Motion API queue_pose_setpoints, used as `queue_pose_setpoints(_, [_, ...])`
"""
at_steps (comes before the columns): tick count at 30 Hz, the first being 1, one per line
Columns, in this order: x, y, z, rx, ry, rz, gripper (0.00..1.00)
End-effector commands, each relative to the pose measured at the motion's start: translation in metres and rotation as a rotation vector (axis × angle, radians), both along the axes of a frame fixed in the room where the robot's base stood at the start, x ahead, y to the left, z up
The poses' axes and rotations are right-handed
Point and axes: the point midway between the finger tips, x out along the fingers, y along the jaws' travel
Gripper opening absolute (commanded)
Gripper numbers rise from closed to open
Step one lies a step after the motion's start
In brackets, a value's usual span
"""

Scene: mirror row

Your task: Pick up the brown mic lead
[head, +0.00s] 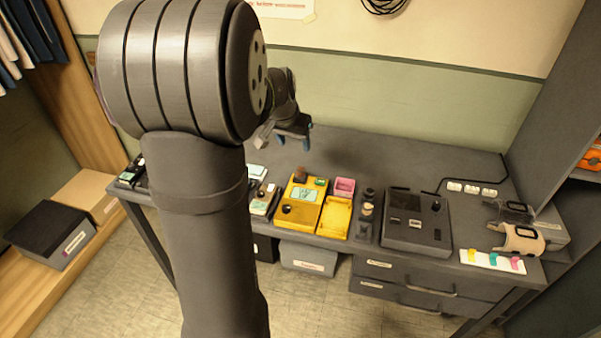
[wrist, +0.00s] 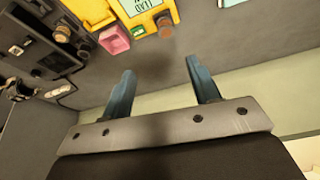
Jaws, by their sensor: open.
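A small brown piece (head: 300,174) stands at the back edge of the yellow case (head: 289,213); it is the only brown thing there that could be the mic lead, but it is too small to tell its form. In the wrist view the brown piece (wrist: 165,25) shows at the top, beside the yellow case (wrist: 137,9). My gripper (head: 293,138) is above the back of the bench, behind the yellow case. Its two blue fingers (wrist: 160,72) are apart with nothing between them, and the brown piece lies beyond the fingertips.
A green piece (head: 320,182) and a pink box (head: 344,187) stand close to the right of the brown piece. A dark grey console (head: 415,235) sits further right. The bench strip along the wall (head: 400,165) is mostly clear.

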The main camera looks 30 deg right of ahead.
Motion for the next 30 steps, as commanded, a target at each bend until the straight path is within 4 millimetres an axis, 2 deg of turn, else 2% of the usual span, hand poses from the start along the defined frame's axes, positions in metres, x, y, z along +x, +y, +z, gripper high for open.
queue_pose_setpoints(4, [0.004, 0.002, -0.01, -0.004, -0.005, -0.013, 0.56])
queue_pose_setpoints(18, [0.025, -0.026, -0.093, -0.003, -0.004, -0.011, 0.56])
queue_pose_setpoints(30, [0.035, -0.036, -0.121, -0.003, -0.004, -0.011, 0.56])
